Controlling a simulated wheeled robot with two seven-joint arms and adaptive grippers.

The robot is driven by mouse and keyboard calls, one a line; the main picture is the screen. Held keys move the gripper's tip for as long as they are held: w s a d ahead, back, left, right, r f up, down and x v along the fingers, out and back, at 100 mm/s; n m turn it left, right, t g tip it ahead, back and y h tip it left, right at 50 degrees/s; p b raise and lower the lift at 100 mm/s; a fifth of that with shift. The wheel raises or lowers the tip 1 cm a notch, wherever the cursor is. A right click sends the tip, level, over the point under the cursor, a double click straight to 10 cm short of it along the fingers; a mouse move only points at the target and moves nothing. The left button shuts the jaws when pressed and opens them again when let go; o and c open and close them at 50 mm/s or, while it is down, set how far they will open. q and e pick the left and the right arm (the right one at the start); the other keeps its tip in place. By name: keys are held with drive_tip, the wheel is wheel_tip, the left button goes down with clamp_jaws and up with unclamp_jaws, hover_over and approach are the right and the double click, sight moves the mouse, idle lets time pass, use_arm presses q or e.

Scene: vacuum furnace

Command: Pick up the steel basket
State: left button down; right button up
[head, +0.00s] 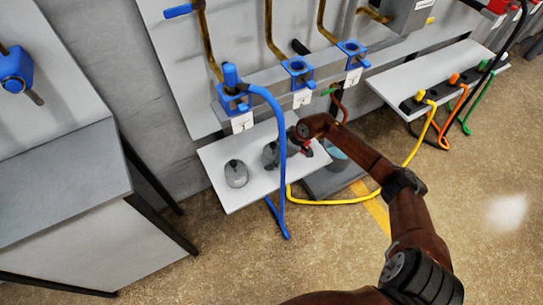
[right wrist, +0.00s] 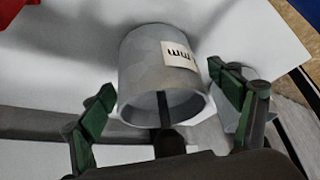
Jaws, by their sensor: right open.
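In the right wrist view a grey metal cylinder (right wrist: 160,68), which looks like the steel basket, has a white label with dark marks and an open rim facing me. A dark rod crosses its opening. My right gripper (right wrist: 172,112) is open, with one green-padded finger on each side of the cylinder. I cannot tell whether either finger touches it. In the head view my right gripper (head: 302,146) is over the white shelf, and my arm hides part of what stands there. Two grey vessels with dark tops show left of it: one (head: 236,174) farther left, another (head: 270,155) close by.
The white shelf (head: 222,195) has a blue hose (head: 280,150) hanging in front of it. Blue clamps (head: 298,70) hang on the wall panel above. A yellow hose (head: 345,201) lies on the floor. A grey bench (head: 60,185) stands at left.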

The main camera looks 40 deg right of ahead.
drive_tip(key=shift+r, duration=0.1)
drive_tip(key=shift+c, duration=0.2)
drive_tip(key=c, duration=1.3)
